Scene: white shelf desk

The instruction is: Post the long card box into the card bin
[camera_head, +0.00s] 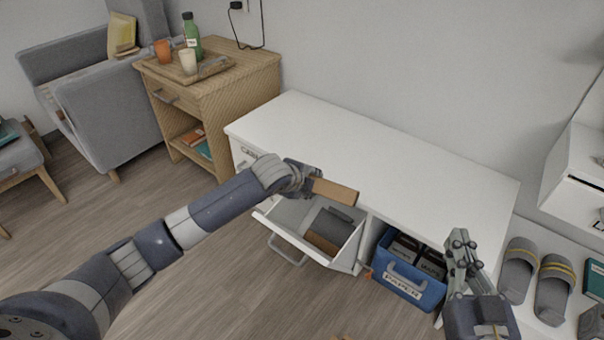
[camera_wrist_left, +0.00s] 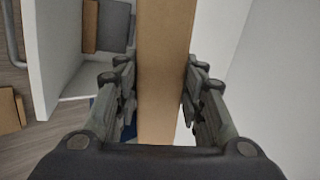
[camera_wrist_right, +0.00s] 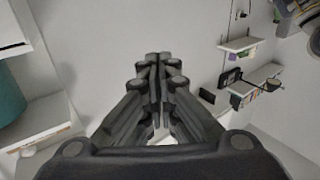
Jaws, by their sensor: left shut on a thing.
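The long card box (camera_head: 335,191) is a plain brown bar. My left gripper (camera_head: 312,182) is shut on it, and it points right, above the open bin. In the left wrist view the card box (camera_wrist_left: 164,70) runs between the two fingers (camera_wrist_left: 160,90). The open bin (camera_head: 351,248), which I take as the card bin, is a white front tilted out from the desk, with grey and brown pieces inside. A partly hidden label (camera_head: 249,151) sits on the desk front behind my left arm. My right gripper (camera_head: 458,243) is shut and empty; its fingertips meet in the right wrist view (camera_wrist_right: 159,58).
The white desk top (camera_head: 390,150) is bare. A blue box (camera_head: 420,296) labelled PAPER holds dark boxes, right of the bin. Grey slippers (camera_head: 553,285) lie at the right. A wooden side table (camera_head: 235,90) with a tray stands back left.

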